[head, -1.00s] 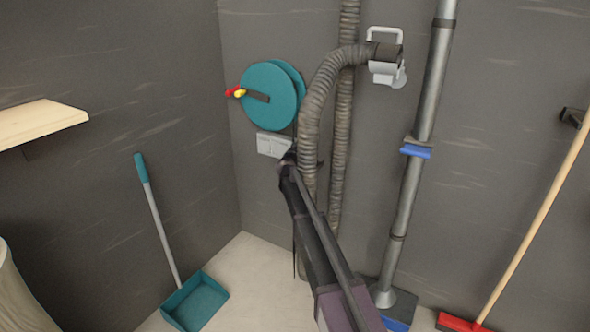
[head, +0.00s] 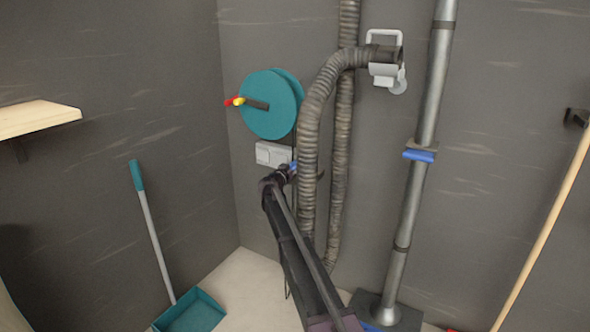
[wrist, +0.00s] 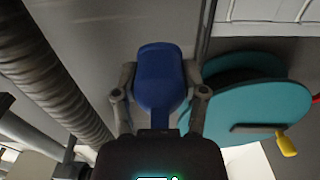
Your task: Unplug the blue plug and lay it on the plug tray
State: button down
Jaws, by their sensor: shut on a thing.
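The blue plug (wrist: 160,80) sits between the two fingers of my gripper (wrist: 159,90) in the wrist view, and the gripper is shut on it. In the head view only a small bit of the plug (head: 294,165) shows, at my gripper (head: 288,172). That bit lies at the right end of the pale wall socket plate (head: 272,153), beneath the teal reel. In the wrist view a white panel (wrist: 265,10) at the top right looks like this plate, with a gap between it and the plug. The plug's far end is hidden. I cannot make out a plug tray.
A ribbed hose (head: 312,130) hangs close to the right of my gripper. The teal reel (head: 268,105) with red and yellow ends is just above. A metal pipe (head: 410,190) stands further right. A wooden shelf (head: 35,116) and a teal dustpan (head: 190,312) are left.

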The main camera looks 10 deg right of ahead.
jog(key=shift+w, duration=0.1)
jog(key=b, duration=0.2)
send_over(306, 177)
jog(key=v, duration=0.2)
jog(key=shift+f, duration=1.05)
jog(key=shift+w+d+f+b, duration=0.2)
jog(key=shift+w+f+b, duration=0.1)
jog(key=shift+f+b, duration=0.3)
jog(key=shift+w+d+f+b, duration=0.15)
jog(key=shift+w+f+b, duration=0.15)
jog(key=shift+f+b, duration=0.3)
jog(key=shift+w+d+f+b, duration=0.2)
jog(key=shift+w+f+b, duration=0.1)
jog(key=shift+f+b, duration=0.3)
jog(key=shift+c, duration=0.3)
grip_release()
jog(key=shift+v, duration=6)
jog(key=shift+s+r, duration=0.1)
jog(key=shift+r, duration=0.05)
